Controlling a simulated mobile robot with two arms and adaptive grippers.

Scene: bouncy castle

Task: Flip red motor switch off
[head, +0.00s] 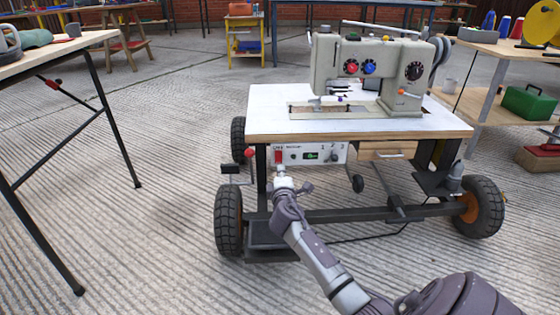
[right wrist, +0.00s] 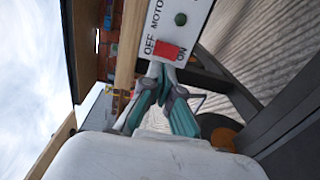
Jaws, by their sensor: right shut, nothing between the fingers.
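The red motor switch (head: 278,157) is on the left end of a white control panel (head: 320,153) under the front edge of the sewing machine table. In the right wrist view the red switch (right wrist: 167,50) lies between the printed words OFF and ON. I cannot tell which way it is tipped. My right gripper (head: 280,171) is shut and empty just below the switch. In the right wrist view the gripper (right wrist: 158,72) has its fingertips together right at the switch's edge; I cannot tell whether they touch it. My left gripper is not in view.
A grey sewing machine (head: 372,75) stands on the white-topped wheeled table (head: 270,110). A red knob (head: 249,153) sits left of the panel. A wooden drawer (head: 387,151) is to its right. A workbench (head: 60,50) stands at left, with open floor between.

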